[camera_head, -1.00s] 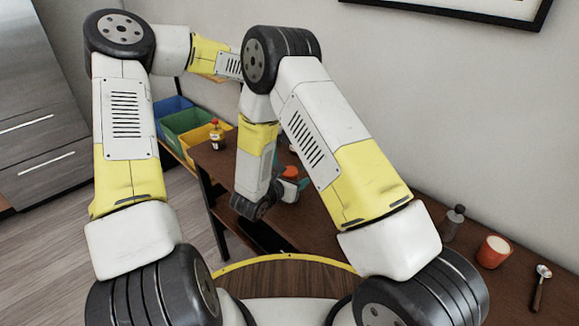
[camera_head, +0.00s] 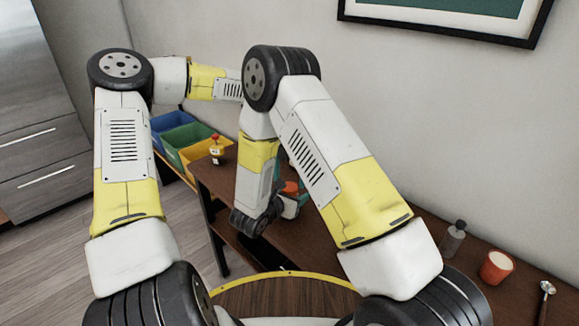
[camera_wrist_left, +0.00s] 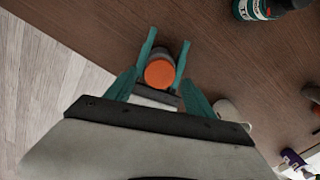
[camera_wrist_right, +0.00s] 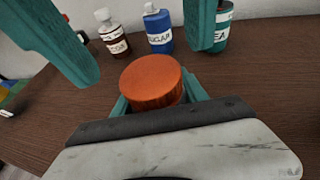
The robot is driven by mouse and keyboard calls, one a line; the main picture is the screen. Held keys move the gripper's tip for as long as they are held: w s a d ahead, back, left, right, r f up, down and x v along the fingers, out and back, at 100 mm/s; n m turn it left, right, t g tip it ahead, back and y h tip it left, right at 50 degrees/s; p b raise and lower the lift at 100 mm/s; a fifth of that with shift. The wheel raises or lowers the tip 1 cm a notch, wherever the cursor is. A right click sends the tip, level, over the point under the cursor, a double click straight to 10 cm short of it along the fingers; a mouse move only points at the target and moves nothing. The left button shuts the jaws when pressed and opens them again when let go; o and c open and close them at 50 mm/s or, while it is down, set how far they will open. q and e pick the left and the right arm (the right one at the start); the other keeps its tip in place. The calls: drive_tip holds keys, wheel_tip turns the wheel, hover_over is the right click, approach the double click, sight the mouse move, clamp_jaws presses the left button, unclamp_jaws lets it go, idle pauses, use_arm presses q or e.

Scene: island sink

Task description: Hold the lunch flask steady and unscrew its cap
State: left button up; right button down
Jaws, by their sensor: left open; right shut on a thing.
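The lunch flask has an orange cap, which the right wrist view shows up close (camera_wrist_right: 152,82) and the left wrist view shows from above (camera_wrist_left: 160,73). The flask stands upright and its body is mostly hidden below the cap. My right gripper (camera_wrist_left: 165,56) is shut on the flask body, its teal fingers on either side below the cap. My left gripper (camera_wrist_right: 140,48) is open, its teal fingers above the flask and apart on both sides of the cap, not touching it. In the head view my arms mostly hide the flask; an orange bit (camera_head: 291,187) shows between them.
Labelled containers stand behind the flask: brown (camera_wrist_right: 112,35), blue (camera_wrist_right: 158,30) and green (camera_wrist_right: 223,28). A red-topped bottle (camera_head: 216,152) and coloured bins (camera_head: 185,140) are at left.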

use_arm(q)
drive_tip(key=shift+f, duration=1.25)
clamp_jaws()
drive_tip(key=n, duration=0.3)
drive_tip(key=shift+n, duration=0.3)
drive_tip(key=shift+o, duration=0.4)
unclamp_jaws()
drive_tip(key=shift+r, duration=2.3)
use_arm(e)
drive_tip(key=c, duration=0.5)
unclamp_jaws()
